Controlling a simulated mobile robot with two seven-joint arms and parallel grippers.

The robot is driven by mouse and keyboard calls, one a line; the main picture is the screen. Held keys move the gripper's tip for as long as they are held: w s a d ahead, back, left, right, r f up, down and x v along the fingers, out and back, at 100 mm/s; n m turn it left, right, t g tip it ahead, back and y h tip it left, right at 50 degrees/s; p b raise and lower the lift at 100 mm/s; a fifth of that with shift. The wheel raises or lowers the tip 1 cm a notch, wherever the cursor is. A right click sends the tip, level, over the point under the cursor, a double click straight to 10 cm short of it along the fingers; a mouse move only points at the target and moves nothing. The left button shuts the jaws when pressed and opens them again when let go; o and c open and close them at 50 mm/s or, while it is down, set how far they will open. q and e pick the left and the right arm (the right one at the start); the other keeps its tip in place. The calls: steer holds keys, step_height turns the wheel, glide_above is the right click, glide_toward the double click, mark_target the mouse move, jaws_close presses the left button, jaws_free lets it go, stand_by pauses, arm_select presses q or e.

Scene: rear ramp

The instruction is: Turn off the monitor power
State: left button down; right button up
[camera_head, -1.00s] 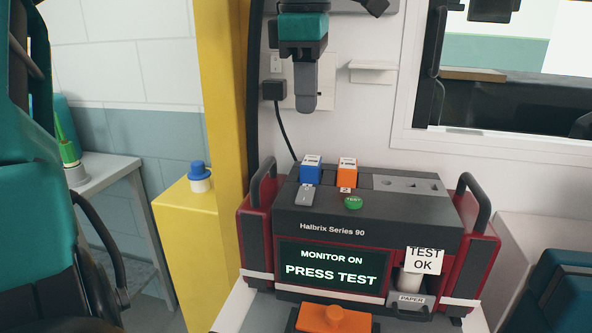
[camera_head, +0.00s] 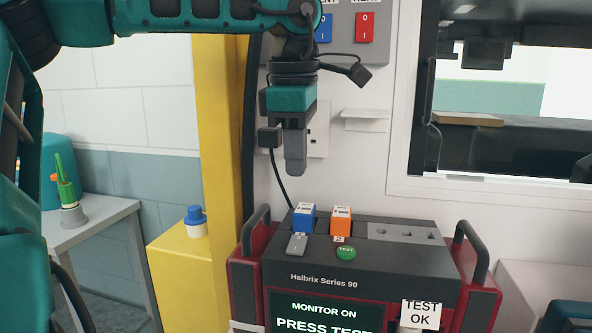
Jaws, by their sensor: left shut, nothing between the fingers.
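The monitor (camera_head: 370,282) is a grey and red case marked "Halbrix Series 90". Its screen (camera_head: 318,312) is lit and reads "MONITOR ON" and "PRESS TEST"; the lower edge of the picture cuts it off. A grey rocker switch (camera_head: 297,244) sits at the left of the sloped top, in front of a blue block (camera_head: 304,217). A green TEST button (camera_head: 346,252) sits to its right, in front of an orange block (camera_head: 341,222). My left gripper (camera_head: 295,166) is shut and empty, pointing down above the blue block and switch, apart from them. My right gripper is not in view.
A wall panel with blue and red switches (camera_head: 366,27) is above. A black plug (camera_head: 270,137) with a cable is behind my gripper. Black side handles (camera_head: 470,250) rise from the monitor. A "TEST OK" slip (camera_head: 421,314) sticks out in front. A yellow post (camera_head: 222,130) stands left.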

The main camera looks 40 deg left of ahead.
mark_target(297, 238)
arm_select(q)
steer(key=f, duration=0.4)
steer(key=w+f, duration=0.1)
steer(key=f, duration=0.6)
steer(key=shift+w+a+f, duration=0.15)
steer(key=shift+a+f, duration=0.25)
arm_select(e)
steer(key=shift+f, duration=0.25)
arm_select(q)
steer(key=shift+a, duration=0.1)
